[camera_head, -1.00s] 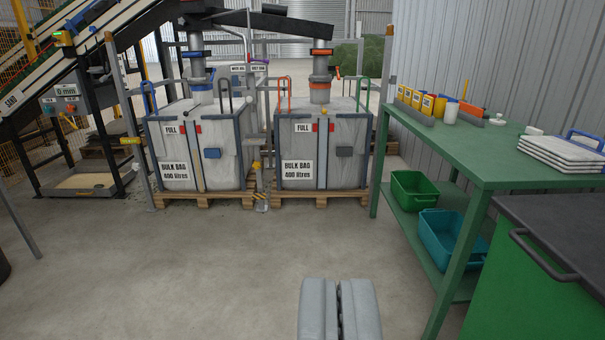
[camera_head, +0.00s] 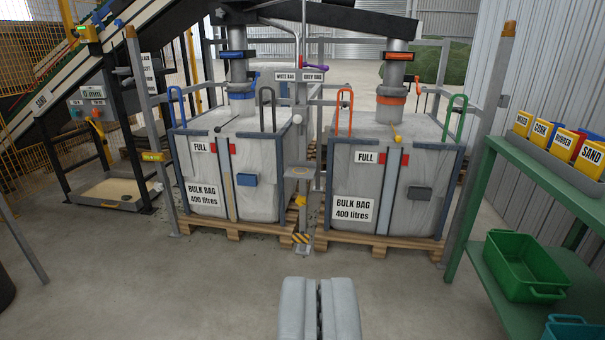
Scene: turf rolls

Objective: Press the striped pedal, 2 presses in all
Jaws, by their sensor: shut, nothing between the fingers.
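The striped pedal (camera_head: 301,238), yellow and black, sits low near the floor at the foot of the post between two bulk bags. My gripper (camera_head: 319,283) shows at the bottom centre of the view, shut and empty. It is apart from the pedal, nearer to me over bare concrete. The pedal's front and top show; nothing of mine covers it.
The left bulk bag (camera_head: 266,201) and right bulk bag (camera_head: 339,186) stand on wooden pallets either side of the pedal. A green bench (camera_head: 540,165) with a green tub (camera_head: 520,262) is at the right. The concrete floor (camera_head: 180,290) in front is clear.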

